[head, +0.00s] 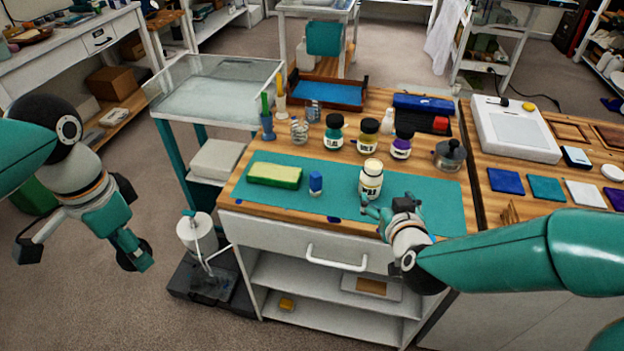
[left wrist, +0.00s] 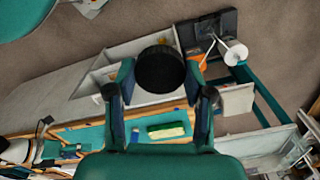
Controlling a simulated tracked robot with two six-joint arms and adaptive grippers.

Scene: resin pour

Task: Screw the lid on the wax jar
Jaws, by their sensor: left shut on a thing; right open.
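The wax jar (head: 371,181), a clear jar with pale contents and a dark label, stands upright on the teal mat (head: 435,205) in the head view. No lid shows on it. My right gripper (head: 383,208) is open, low at the near side of the jar; I cannot tell whether a finger touches it. My left gripper (head: 138,258) is shut on a round black lid (left wrist: 160,70), held out over the floor, left of the bench and away from the jar. The lid sits between both fingers in the left wrist view; in the head view it is partly hidden.
A green-yellow sponge (head: 274,175) and a small blue bottle (head: 316,184) are left of the jar. Several dark-lidded jars (head: 368,134) stand behind it, with a metal pot (head: 449,155) at right.

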